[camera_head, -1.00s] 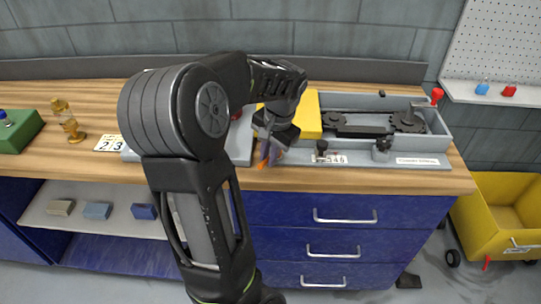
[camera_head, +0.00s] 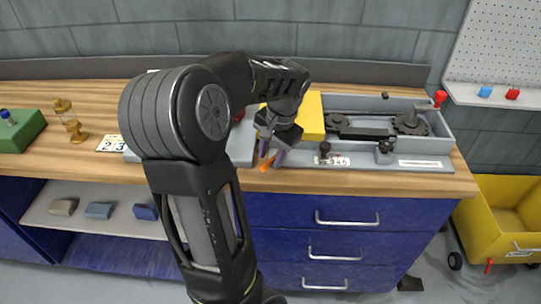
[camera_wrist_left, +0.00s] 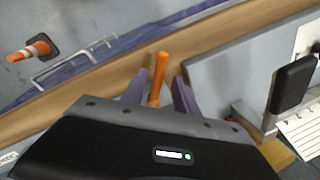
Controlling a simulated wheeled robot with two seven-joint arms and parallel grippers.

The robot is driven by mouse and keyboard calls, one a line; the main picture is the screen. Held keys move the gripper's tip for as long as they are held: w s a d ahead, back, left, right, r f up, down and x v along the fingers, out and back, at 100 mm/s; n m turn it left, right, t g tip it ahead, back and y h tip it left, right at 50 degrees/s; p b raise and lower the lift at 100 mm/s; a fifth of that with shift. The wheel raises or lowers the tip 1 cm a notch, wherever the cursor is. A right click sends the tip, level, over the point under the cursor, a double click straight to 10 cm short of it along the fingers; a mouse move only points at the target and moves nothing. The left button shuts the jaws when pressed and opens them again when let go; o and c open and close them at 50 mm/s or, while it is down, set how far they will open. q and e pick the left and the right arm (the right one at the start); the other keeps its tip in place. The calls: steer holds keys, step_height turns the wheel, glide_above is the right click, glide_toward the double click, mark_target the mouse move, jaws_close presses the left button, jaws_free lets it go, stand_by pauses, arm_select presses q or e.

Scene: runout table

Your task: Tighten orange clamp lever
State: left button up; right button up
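The orange clamp lever (camera_head: 267,164) sits at the front edge of the grey machine, above the wooden tabletop's edge. In the left wrist view the lever (camera_wrist_left: 160,72) shows as an orange rod; its lower end is hidden by my gripper. My left gripper (camera_head: 271,157) is over it with purple-grey fingers apart. In the wrist view the left gripper's fingers (camera_wrist_left: 160,92) stand one on each side of the rod, with small gaps visible. Whether either finger touches it cannot be told. My right gripper is in neither view.
A yellow block (camera_head: 311,115) is just right of my gripper. Black knobs (camera_head: 325,150) and a number plate (camera_head: 332,161) line the machine's front. A red-topped lever (camera_head: 440,97) stands at the right end. A brass hourglass-shaped item (camera_head: 69,121) and a green box (camera_head: 21,131) are far left.

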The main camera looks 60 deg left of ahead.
arm_select(q)
step_height(320, 180, up, 7)
steer(key=d, duration=0.1)
steer(key=shift+w+d, duration=0.2)
stand_by(0.6)
